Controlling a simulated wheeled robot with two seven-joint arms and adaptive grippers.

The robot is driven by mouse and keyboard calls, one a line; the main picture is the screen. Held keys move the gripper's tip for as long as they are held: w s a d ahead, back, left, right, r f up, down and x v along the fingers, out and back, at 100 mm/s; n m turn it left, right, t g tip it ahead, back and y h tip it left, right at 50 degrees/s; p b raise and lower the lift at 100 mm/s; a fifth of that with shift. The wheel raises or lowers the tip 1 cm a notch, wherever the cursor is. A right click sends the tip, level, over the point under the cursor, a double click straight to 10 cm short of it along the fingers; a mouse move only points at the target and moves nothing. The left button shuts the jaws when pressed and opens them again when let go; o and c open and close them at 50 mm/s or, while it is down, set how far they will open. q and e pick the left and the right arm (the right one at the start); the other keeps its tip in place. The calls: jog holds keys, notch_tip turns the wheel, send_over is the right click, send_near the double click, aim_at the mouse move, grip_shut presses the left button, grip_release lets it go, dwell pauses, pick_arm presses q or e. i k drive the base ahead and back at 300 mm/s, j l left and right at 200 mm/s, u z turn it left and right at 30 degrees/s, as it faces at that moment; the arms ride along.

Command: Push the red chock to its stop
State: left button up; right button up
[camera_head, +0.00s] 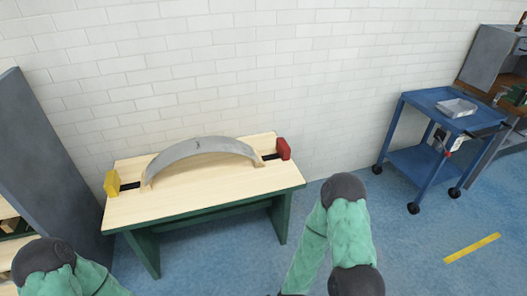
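The red chock (283,148) stands upright at the right end of the wooden bench top (215,205). A dark slot shows just left of it, between it and the right foot of a grey curved arch piece (203,147). A yellow chock (112,183) stands at the left end of the bench, with another dark slot beside it. My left arm shows at the lower left and my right arm in front of the bench at the right. Both grippers are out of the picture, and neither arm touches the bench top in view.
A blue cart (432,108) with a grey tray (457,108) stands to the right. A dark grey panel (50,160) rises at the left. A white brick wall is behind the bench. The blue floor between bench and cart is clear, with a yellow strip (472,248).

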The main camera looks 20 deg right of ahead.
aim_at(283, 149)
jog(key=i+l, duration=1.1)
jog(key=l, duration=0.2)
